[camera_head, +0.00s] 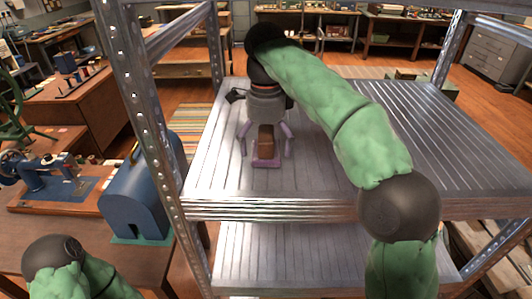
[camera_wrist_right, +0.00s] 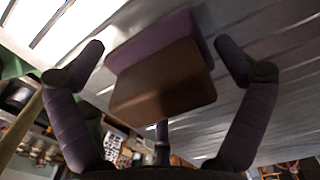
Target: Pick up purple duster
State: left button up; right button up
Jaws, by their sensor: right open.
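The purple duster (camera_head: 266,163) stands on the upper metal shelf, near its front left part. It has a brown block on top and a purple base; both also show large in the right wrist view (camera_wrist_right: 165,85). My right gripper (camera_head: 266,147) is open, with one finger on each side of the duster. In the right wrist view (camera_wrist_right: 160,58) the fingers show a gap on both sides of the duster, with no visible contact. My left gripper is out of view; only part of my left arm shows at the lower left.
The metal shelf (camera_head: 470,150) is otherwise mostly bare, with free room to the right. Punched metal posts (camera_head: 150,130) stand at its corners. A second shelf (camera_head: 300,255) lies below. A blue case (camera_head: 145,200) and a blue sewing machine (camera_head: 40,172) stand left of the rack.

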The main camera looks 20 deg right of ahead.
aim_at(266, 135)
jog(key=c, duration=1.4)
jog(key=shift+f, duration=0.1)
jog(key=shift+a+f, duration=0.1)
jog(key=shift+f, duration=0.05)
jog(key=shift+s, duration=0.1)
jog(key=shift+r+p, duration=0.4)
jog(key=shift+c, duration=1.1)
jog(key=r, duration=0.1)
jog(key=r+p, duration=0.1)
jog(key=r, duration=0.1)
jog(key=shift+s+r+p, duration=0.15)
jog(key=shift+s+p, duration=0.1)
jog(key=shift+p, duration=0.15)
grip_shut()
jog(key=s+a, duration=0.2)
jog(key=s, duration=0.6)
jog(key=s+a, duration=0.2)
jog(key=s, duration=0.6)
jog(key=shift+s+a+p, duration=0.3)
jog(key=shift+a+p, duration=0.05)
jog(key=shift+a, duration=0.05)
